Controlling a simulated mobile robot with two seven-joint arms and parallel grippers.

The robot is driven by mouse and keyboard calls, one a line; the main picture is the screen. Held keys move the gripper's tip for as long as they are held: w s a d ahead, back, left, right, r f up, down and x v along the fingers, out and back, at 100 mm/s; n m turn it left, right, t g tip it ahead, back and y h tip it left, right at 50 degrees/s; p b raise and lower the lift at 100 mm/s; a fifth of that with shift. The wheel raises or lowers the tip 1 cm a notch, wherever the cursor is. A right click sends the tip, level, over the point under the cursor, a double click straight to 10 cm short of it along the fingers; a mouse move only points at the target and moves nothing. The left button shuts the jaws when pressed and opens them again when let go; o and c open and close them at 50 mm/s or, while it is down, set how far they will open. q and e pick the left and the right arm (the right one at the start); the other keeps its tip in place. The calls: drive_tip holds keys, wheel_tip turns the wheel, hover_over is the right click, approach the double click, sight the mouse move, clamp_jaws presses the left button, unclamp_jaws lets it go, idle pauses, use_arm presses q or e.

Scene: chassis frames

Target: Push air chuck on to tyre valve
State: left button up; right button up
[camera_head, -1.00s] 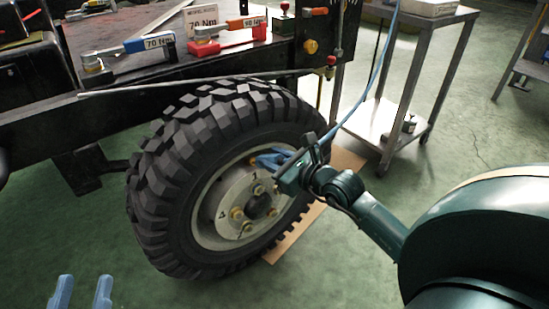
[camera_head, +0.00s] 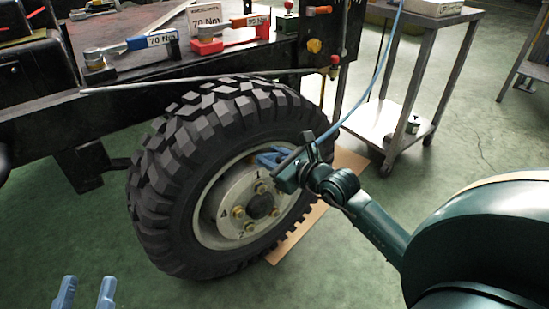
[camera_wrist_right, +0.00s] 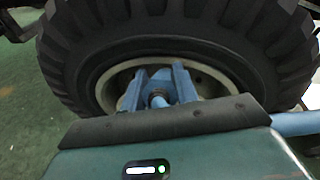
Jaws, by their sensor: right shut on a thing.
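The wheel's black tyre (camera_head: 165,185) and grey rim (camera_head: 212,205) stand upright below the vehicle bed. My right gripper (camera_head: 268,158) is at the upper right of the rim, its blue fingers reaching inside the rim edge. In the right wrist view, the gripper (camera_wrist_right: 157,88) is shut on a blue piece with a dark round end, the air chuck (camera_wrist_right: 158,100), pointing at the wheel. The tyre valve cannot be made out, so I cannot tell whether the chuck touches it. My left gripper (camera_head: 84,294) is open and empty at the lower left, over the floor.
A blue hose (camera_head: 385,60) rises from near my right gripper. The vehicle bed (camera_head: 130,85) holds torque wrenches (camera_head: 145,42) and a 70 Nm card (camera_head: 205,18). A metal trolley (camera_head: 385,122) stands at the right. A brown board (camera_head: 290,235) lies by the wheel. The green floor at front is clear.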

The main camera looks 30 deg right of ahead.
use_arm(q)
drive_tip(key=shift+f+b, duration=0.35)
drive_tip(key=shift+f, duration=0.15)
use_arm(e)
drive_tip(key=shift+w+f, duration=0.4)
drive_tip(key=shift+w, duration=0.25)
drive_tip(key=o, duration=1.1)
drive_tip(key=shift+o, duration=0.2)
drive_tip(key=shift+s+r+p, duration=0.15)
drive_tip(key=shift+s+p, duration=0.2)
drive_tip(key=shift+s, duration=0.15)
use_arm(q)
drive_tip(key=r+p, duration=0.1)
drive_tip(key=p, duration=0.2)
drive_tip(key=shift+a+r+m, duration=0.2)
drive_tip(key=shift+r+m, duration=0.1)
drive_tip(key=shift+r, duration=0.05)
use_arm(e)
drive_tip(key=v, duration=1.2)
drive_tip(key=shift+s, duration=0.15)
